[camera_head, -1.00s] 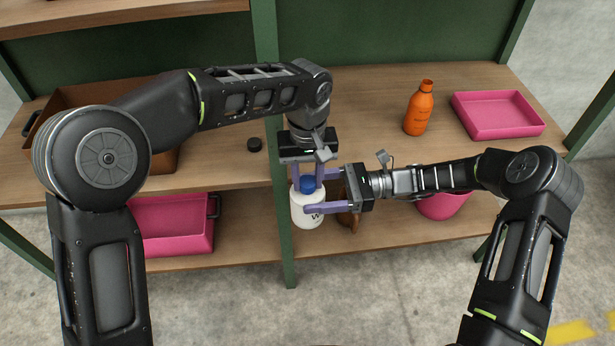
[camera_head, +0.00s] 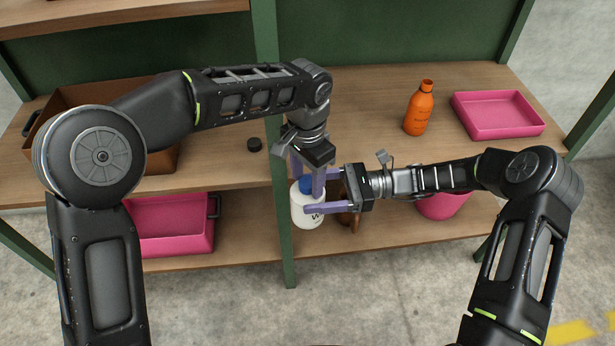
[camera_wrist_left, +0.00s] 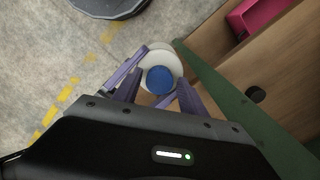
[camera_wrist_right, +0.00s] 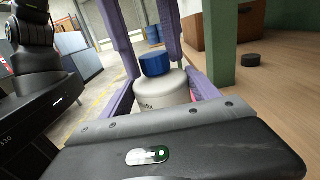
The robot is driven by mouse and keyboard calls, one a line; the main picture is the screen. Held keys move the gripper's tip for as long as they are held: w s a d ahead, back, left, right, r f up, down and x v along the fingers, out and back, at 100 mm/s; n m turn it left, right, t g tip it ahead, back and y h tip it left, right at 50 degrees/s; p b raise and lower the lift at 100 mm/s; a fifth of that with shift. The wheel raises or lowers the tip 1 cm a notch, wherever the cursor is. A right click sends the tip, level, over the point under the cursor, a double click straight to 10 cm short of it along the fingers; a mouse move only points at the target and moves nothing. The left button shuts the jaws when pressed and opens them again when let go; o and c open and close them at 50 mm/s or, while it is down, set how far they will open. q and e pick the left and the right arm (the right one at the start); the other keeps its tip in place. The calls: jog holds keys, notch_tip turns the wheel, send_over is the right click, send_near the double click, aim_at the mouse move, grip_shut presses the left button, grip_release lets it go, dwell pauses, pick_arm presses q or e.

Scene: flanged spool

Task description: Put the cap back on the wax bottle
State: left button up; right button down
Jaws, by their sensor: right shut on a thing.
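The white wax bottle (camera_head: 306,210) stands upright in front of the shelf post, held by my right gripper (camera_head: 312,203), whose fingers are shut on its sides. The blue cap (camera_head: 306,184) sits on top of the bottle; it also shows in the left wrist view (camera_wrist_left: 160,80) and the right wrist view (camera_wrist_right: 154,63). How tightly it is seated cannot be told. My left gripper (camera_head: 308,190) points down from above with its fingers open on either side of the cap, with a gap around it.
A small black disc (camera_head: 254,144) lies on the upper shelf. An orange bottle (camera_head: 418,112) and a pink tray (camera_head: 497,130) stand on the right. A brown box (camera_head: 75,100) is at the left. A pink bin (camera_head: 172,240) is on the lower shelf, with a brown bottle (camera_head: 350,218) behind my right gripper.

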pick_arm(q)
jog(key=shift+o, duration=0.2)
jog(key=shift+r, duration=0.1)
jog(key=shift+r, duration=2.15)
jog(key=shift+c, duration=0.2)
